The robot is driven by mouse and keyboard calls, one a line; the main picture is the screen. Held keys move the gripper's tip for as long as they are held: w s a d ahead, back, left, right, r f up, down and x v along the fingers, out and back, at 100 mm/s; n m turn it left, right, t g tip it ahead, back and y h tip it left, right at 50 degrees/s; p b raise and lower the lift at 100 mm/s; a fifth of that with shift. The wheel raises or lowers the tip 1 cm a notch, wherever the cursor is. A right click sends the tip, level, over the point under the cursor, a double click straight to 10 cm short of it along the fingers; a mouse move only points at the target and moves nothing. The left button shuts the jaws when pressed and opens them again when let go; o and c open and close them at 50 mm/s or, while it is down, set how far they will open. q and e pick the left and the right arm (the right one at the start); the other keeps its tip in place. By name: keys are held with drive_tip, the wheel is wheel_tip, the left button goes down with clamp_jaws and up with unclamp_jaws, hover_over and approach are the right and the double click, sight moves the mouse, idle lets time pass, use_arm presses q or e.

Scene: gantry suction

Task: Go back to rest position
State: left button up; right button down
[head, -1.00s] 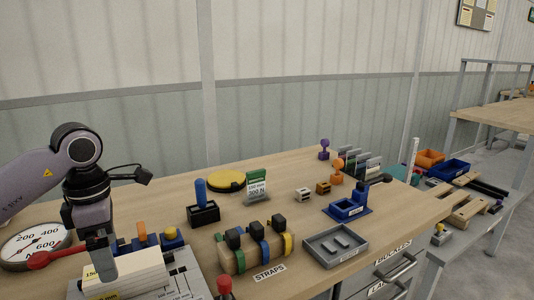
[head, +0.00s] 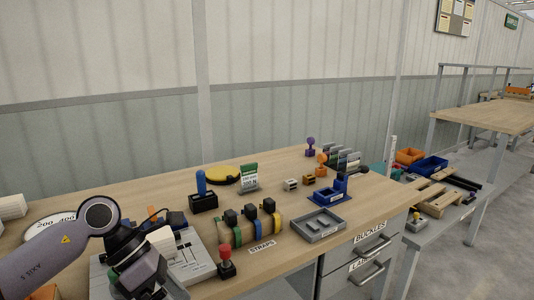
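My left arm comes in from the lower left of the head view, over the table's near left part. My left gripper (head: 148,282) points down and toward the camera near the bottom edge. Its fingertips are not clear enough to tell open from shut. It partly covers a grey device with a white block (head: 162,241) and a round dial gauge (head: 50,228). My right gripper is not in view.
The wooden workbench (head: 150,195) holds a strap rack (head: 245,228) labelled STRAPS, a grey tray (head: 318,226), a blue fixture (head: 331,196), a red-knobbed lever (head: 226,262) and a yellow disc (head: 224,174). Drawers (head: 370,249) front its right end. Floor is clear at right.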

use_arm(q)
drive_tip(key=s+d+r+n+t+h+p, duration=0.1)
drive_tip(key=s+d+r+n+h, duration=0.1)
drive_tip(key=d+n+h, duration=0.3)
drive_tip(key=s+d+r+n+h+p, duration=0.1)
drive_tip(key=s+d+r+n+h, duration=0.1)
drive_tip(key=d+h, duration=0.45)
drive_tip(key=w+a+f+n+t+y+p, duration=0.1)
drive_tip(key=a+f+n+t+y, duration=0.4)
drive_tip(key=n, duration=0.5)
drive_tip(key=a+f+n+t+y, duration=0.2)
drive_tip(key=n+t, duration=0.5)
drive_tip(key=n, duration=0.3)
drive_tip(key=w+a+f+n+t+y+p, duration=0.1)
drive_tip(key=a+f+n+t+y, duration=0.4)
drive_tip(key=n, duration=0.5)
drive_tip(key=s+a+f+n+g+y, duration=0.2)
drive_tip(key=s+f+n+g, duration=0.1)
drive_tip(key=s+f, duration=0.3)
drive_tip(key=s+a+f+n+g+y+p, duration=0.1)
drive_tip(key=s+a+f+n+g+y, duration=0.1)
drive_tip(key=s+f+n, duration=0.4)
drive_tip(key=shift+s+a+f+g, duration=0.4)
drive_tip(key=shift+a+f, duration=0.1)
drive_tip(key=shift+a, duration=0.05)
drive_tip(key=shift+y, duration=0.25)
